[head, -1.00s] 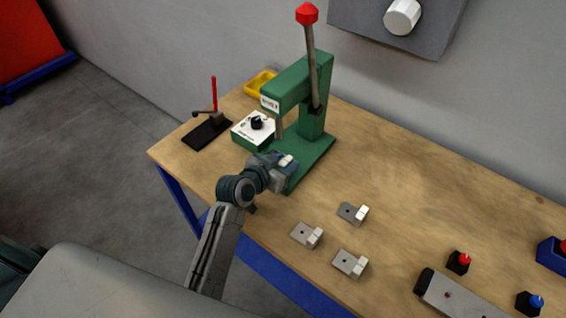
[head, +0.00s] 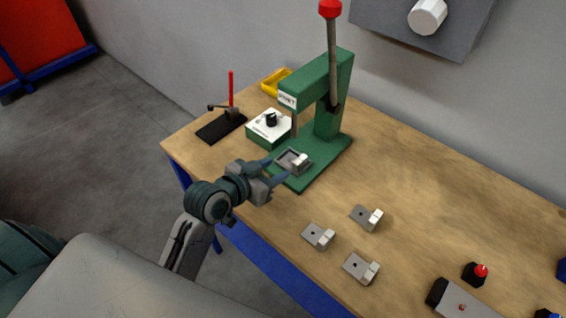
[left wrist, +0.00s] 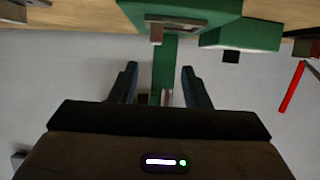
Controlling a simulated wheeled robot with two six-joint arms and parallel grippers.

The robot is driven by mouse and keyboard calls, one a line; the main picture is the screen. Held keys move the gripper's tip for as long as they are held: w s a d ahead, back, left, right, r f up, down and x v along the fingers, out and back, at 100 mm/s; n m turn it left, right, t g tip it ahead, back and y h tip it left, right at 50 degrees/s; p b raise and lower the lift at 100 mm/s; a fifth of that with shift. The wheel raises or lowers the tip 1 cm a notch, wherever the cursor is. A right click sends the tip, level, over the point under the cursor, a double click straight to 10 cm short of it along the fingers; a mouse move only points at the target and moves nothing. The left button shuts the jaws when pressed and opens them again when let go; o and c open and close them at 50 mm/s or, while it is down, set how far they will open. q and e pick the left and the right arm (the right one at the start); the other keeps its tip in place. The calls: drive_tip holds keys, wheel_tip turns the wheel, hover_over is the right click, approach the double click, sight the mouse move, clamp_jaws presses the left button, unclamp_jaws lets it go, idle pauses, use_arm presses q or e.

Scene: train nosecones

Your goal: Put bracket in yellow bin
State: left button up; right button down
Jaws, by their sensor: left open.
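A grey metal bracket with a pale upright block (head: 298,161) sits in the fixture on the base of the green press (head: 325,95). It also shows at the top of the left wrist view (left wrist: 157,33). Three similar brackets lie loose on the bench: one at the back (head: 366,217), one at the left (head: 318,236) and one at the front (head: 360,268). The yellow bin (head: 276,80) stands at the far left, partly hidden behind the press. My left gripper (head: 274,170) is open and empty, just in front of the fixture, its fingers towards it. My right gripper is out of view.
A green box with a white top and black knob (head: 270,122) stands left of the press. A black stand with a red rod (head: 222,125) is near the bench's left end.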

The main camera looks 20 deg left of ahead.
sight(301, 159)
use_arm(q)
drive_tip(key=p+x, duration=0.4)
drive_tip(key=x, duration=0.1)
drive_tip(key=shift+w, duration=0.25)
drive_tip(key=shift+w+d+f+p, duration=0.2)
drive_tip(key=shift+w+d+p, duration=0.15)
drive_tip(key=shift+p, duration=0.3)
drive_tip(key=p+x, duration=0.1)
drive_tip(key=x, duration=0.1)
drive_tip(key=p+x, duration=0.1)
drive_tip(key=x, duration=0.1)
drive_tip(key=shift+s+d+f, duration=0.15)
drive_tip(key=shift+d, duration=0.1)
drive_tip(key=shift+w+f, duration=0.2)
drive_tip(key=shift+f, duration=0.05)
clamp_jaws()
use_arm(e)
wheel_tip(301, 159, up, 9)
use_arm(q)
drive_tip(key=shift+r, duration=0.2)
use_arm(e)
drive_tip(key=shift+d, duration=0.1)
